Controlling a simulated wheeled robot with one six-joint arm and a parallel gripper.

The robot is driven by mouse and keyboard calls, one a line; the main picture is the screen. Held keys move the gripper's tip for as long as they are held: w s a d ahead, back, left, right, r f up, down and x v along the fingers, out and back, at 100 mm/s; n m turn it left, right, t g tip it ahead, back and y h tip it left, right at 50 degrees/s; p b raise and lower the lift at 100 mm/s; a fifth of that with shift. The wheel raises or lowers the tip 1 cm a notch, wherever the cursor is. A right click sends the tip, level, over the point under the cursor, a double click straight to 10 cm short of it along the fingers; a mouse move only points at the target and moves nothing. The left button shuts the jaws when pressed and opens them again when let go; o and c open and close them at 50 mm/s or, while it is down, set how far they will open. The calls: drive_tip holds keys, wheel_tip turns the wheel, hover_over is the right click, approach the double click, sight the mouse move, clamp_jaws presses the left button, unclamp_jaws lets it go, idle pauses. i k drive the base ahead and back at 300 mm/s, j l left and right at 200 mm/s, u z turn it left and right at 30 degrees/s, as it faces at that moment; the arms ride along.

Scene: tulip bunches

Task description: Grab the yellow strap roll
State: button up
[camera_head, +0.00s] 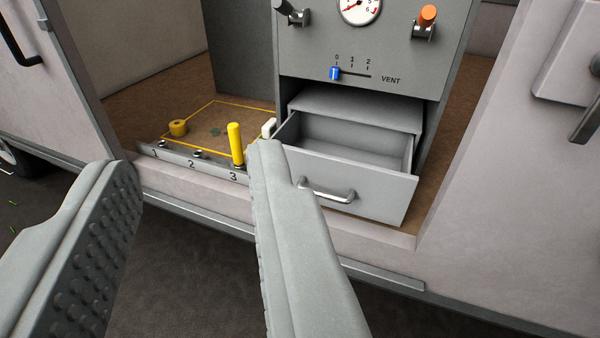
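My gripper (195,164) is open, with one finger at the left and the other in the middle of the view.
A numbered rail (208,166) with a tall yellow lever (235,143) stands along the sill, near the right fingertip. A white object (268,127) is partly hidden by that finger. An open, empty-looking drawer (350,150) juts from the grey cabinet (375,50) at right.

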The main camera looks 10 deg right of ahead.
sight(178, 128)
drive_tip(key=i+j+u, duration=0.1)
drive_tip(key=i+j, duration=0.2)
drive_tip(key=i, duration=0.25)
drive_tip(key=i+j+u, duration=0.1)
drive_tip(key=i, duration=0.45)
drive_tip(key=i+j+u, duration=0.1)
drive_tip(key=i+j, duration=0.2)
drive_tip(key=i, duration=0.3)
drive_tip(key=i+j, duration=0.15)
drive_tip(key=i, duration=0.4)
drive_tip(key=j+u, duration=0.05)
